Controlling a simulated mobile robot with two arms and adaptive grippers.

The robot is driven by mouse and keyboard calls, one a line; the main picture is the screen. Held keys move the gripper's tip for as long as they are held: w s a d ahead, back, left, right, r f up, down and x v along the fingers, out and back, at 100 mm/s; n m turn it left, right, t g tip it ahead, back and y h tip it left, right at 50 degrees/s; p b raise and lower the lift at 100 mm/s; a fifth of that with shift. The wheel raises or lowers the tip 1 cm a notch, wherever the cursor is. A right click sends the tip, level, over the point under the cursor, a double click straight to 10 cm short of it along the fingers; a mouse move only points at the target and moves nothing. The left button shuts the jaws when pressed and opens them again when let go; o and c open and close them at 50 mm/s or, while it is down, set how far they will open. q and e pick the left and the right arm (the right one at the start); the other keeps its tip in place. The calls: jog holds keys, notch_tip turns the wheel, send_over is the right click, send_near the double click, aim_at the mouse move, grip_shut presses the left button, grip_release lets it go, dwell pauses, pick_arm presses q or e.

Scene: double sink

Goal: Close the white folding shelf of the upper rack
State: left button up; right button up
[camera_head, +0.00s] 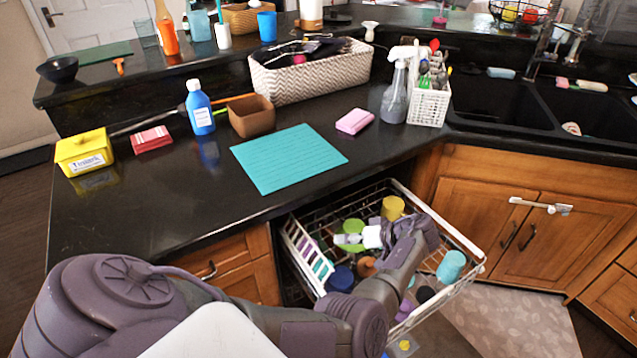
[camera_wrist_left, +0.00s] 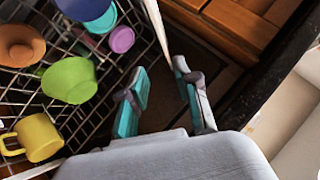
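The upper rack (camera_head: 462,240) is a white wire rack pulled out below the counter. Its white folding shelf (camera_head: 305,256), slatted, stands along the rack's left side, tilted. My left gripper (camera_head: 357,240) is over the rack, to the right of the shelf, fingers pointing left towards it. In the left wrist view my left gripper (camera_wrist_left: 164,100) has its two teal-padded fingers apart, with nothing between them. A white strip (camera_wrist_left: 156,25) shows just beyond the fingers; I cannot tell whether it is the shelf or the rack's rim. My right gripper is not in view.
The rack holds several cups and bowls, among them a yellow mug (camera_head: 392,207), a green bowl (camera_wrist_left: 70,80) and a teal cup (camera_head: 451,266). The dark counter (camera_head: 150,225) overhangs the rack at left. A wooden cabinet (camera_head: 560,235) stands to its right.

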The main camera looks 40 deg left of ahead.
pick_arm(q)
jog(key=b, duration=0.1)
send_near(311, 242)
jog(key=x, duration=0.4)
jog(key=shift+d+f, duration=0.15)
jog(key=shift+f, duration=0.1)
jog(key=b+x, duration=0.1)
jog(key=x, duration=0.4)
jog(key=shift+f, duration=0.1)
jog(key=shift+a+f, duration=0.25)
jog(key=shift+a, duration=0.35)
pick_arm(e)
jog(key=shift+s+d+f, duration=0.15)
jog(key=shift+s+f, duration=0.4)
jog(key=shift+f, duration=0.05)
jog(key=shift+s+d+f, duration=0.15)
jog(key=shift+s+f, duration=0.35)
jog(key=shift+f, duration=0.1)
pick_arm(q)
jog(key=shift+s, duration=0.1)
grip_shut()
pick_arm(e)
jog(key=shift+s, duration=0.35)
